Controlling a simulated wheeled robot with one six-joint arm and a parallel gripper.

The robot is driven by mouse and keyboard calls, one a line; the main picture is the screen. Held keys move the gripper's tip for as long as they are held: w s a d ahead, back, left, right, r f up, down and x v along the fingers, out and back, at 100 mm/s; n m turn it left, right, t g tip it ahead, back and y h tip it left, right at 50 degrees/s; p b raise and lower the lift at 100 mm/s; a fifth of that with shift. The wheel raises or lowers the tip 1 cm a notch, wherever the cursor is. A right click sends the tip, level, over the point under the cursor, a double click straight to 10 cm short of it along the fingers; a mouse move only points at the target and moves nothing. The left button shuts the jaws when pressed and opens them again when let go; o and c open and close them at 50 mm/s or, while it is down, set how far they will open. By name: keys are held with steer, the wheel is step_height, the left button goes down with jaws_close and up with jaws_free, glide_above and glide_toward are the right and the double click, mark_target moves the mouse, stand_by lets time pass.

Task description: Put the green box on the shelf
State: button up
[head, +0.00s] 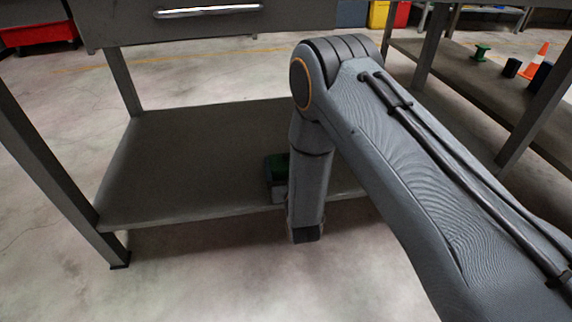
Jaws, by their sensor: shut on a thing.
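The green box (276,166) shows dark green just left of my forearm, over the front right part of the lower shelf (180,165) of the bench. My forearm hides its right side. My gripper (279,188) shows only in part, as a grey piece at the box's near side, and it is shut on the box. The fingertips are hard to make out. I cannot tell whether the box touches the shelf or is held just above it.
The bench has a drawer with a metal handle (207,10) above and dark legs at the corners. The shelf's left and middle are clear. At right, another low shelf (456,75) bears a green spool (481,53), a dark cylinder (511,68) and an orange cone (535,62).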

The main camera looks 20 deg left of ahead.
steer(key=o, duration=1)
